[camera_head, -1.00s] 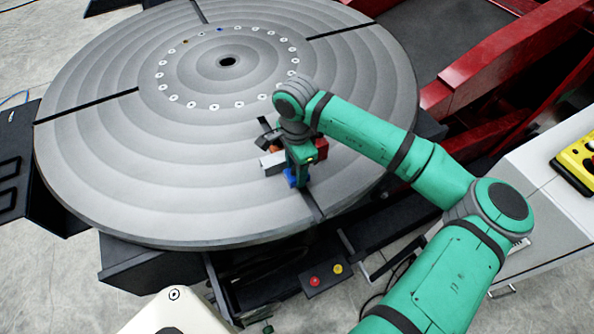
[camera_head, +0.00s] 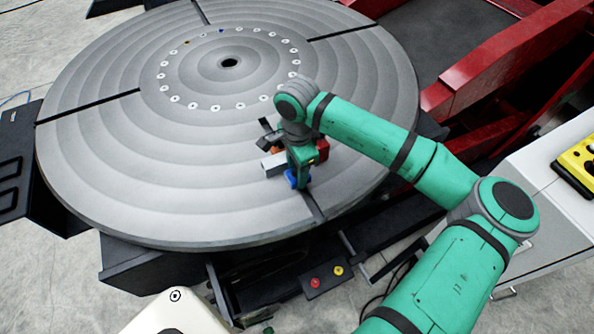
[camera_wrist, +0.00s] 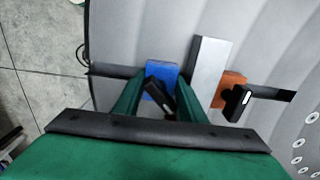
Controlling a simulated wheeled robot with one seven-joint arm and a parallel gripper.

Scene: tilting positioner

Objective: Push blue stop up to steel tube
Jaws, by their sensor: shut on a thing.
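The blue stop (camera_wrist: 162,72) sits on the round grey table over a dark slot, with a black piece (camera_wrist: 159,97) on its near side. In the head view the stop (camera_head: 291,179) shows low beside my gripper. My gripper (camera_wrist: 160,98) is shut on the stop, one green finger on each side. The steel tube (camera_wrist: 208,70) is a pale bar just right of the stop in the wrist view. A narrow gap shows between them at the far end; my right finger partly hides the nearer part. In the head view the tube's end (camera_head: 272,164) shows left of my gripper.
An orange block (camera_wrist: 233,88) with a black clamp-like part (camera_wrist: 239,103) stands on the tube's other side. A red block (camera_head: 322,149) is right of my gripper. The rest of the round table (camera_head: 130,150) is mostly clear. Red beams (camera_head: 490,80) stand beyond its right edge.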

